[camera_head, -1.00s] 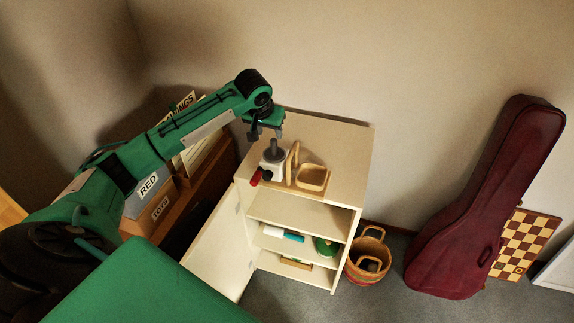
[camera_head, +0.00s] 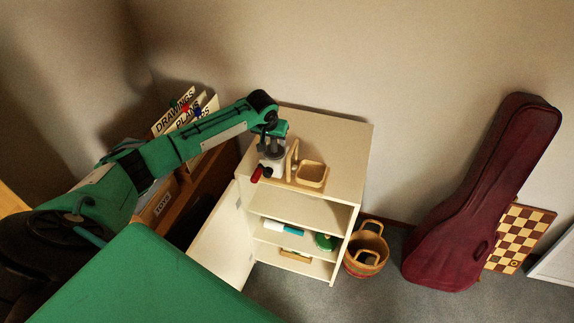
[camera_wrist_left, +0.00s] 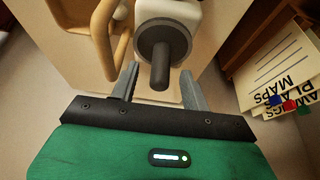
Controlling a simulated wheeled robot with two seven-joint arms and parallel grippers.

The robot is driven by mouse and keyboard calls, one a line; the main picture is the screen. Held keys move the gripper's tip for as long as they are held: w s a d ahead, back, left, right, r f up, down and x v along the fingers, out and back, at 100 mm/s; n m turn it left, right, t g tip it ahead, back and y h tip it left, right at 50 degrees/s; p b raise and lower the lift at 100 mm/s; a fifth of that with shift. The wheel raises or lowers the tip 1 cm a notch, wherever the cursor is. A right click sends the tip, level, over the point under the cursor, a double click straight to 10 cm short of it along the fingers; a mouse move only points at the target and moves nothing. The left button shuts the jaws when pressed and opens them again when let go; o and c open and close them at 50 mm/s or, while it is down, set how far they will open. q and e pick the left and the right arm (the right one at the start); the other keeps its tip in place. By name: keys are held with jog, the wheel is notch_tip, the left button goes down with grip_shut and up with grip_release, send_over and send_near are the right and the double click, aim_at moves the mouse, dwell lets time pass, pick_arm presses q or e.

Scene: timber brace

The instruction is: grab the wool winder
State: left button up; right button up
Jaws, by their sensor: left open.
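The wool winder stands on top of the cream cabinet. In the head view its white body (camera_head: 268,165), red handle (camera_head: 257,174) and dark spindle show. My left gripper (camera_head: 272,140) is just above it, partly covering its top. In the left wrist view the grey disc and upright spindle of the wool winder (camera_wrist_left: 163,45) sit between the two open fingers of my left gripper (camera_wrist_left: 160,88), with space on both sides. The fingers do not appear to touch it. My right gripper does not show.
The cream cabinet (camera_head: 335,150) has an open door and shelves holding small items. A wooden tray (camera_head: 311,174) and a wooden loop (camera_head: 292,158) stand close beside the winder. Files and boxes are at left. A basket (camera_head: 366,250) and a dark red instrument case (camera_head: 480,200) are at right.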

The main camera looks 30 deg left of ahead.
pick_arm(q)
jog(key=shift+x, duration=1.35)
grip_shut()
dwell(0.3)
jog(key=shift+w+r, duration=0.15)
jog(key=shift+w, duration=0.05)
